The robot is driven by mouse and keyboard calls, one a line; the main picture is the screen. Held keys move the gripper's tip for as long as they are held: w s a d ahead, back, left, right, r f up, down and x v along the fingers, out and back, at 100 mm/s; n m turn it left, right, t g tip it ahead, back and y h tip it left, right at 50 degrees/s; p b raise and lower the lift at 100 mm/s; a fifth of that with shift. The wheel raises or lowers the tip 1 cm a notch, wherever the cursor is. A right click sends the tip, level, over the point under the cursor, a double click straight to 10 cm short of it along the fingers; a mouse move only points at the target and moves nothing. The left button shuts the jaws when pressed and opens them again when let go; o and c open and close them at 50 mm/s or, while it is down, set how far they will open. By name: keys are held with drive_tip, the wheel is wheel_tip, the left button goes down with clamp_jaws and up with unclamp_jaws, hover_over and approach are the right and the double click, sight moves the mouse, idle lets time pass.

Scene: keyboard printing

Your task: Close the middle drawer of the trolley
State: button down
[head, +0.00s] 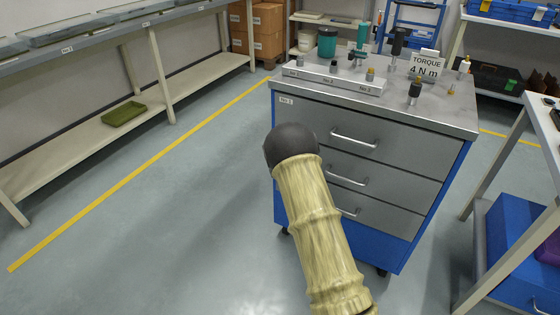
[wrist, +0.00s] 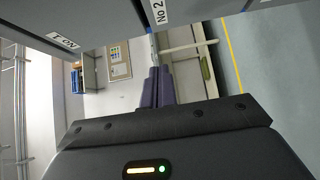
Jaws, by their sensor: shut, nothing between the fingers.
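The blue and grey trolley (head: 290,190) stands right of centre in the head view, with three stacked drawers. The middle drawer (head: 400,182) has a bar handle (head: 346,175) and looks flush or nearly flush; I cannot tell if a small gap is left. My arm covers the left part of the lower drawers. In the wrist view, the label No 2 (wrist: 160,11) and the label No 1 (wrist: 62,42) show on the drawer fronts at the top. My gripper (wrist: 156,85) is shut and empty, close to these fronts; contact is unclear. It is hidden in the head view.
The trolley top (head: 440,117) carries small parts, a label rail and a torque sign (head: 427,66). A long bench (head: 110,30) with a green tray (head: 124,113) on its lower shelf stands left. A table (head: 545,130) stands right. Floor left of the trolley is clear.

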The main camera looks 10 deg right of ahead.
drive_tip(key=s+r+m+g, duration=0.2)
drive_tip(key=s+m+g, duration=0.35)
drive_tip(key=s, duration=0.75)
drive_tip(key=s+a+r+m+g+h+p, duration=0.15)
drive_tip(key=s+m+g, duration=0.45)
drive_tip(key=s, duration=0.8)
drive_tip(key=s+r+m+g, duration=0.35)
drive_tip(key=s+m, duration=0.35)
drive_tip(key=s, duration=0.6)
wheel_tip(320, 180, up, 32)
drive_tip(key=p, duration=3.2)
drive_tip(key=shift+w+d+f, duration=0.15)
drive_tip(key=shift+w, duration=0.05)
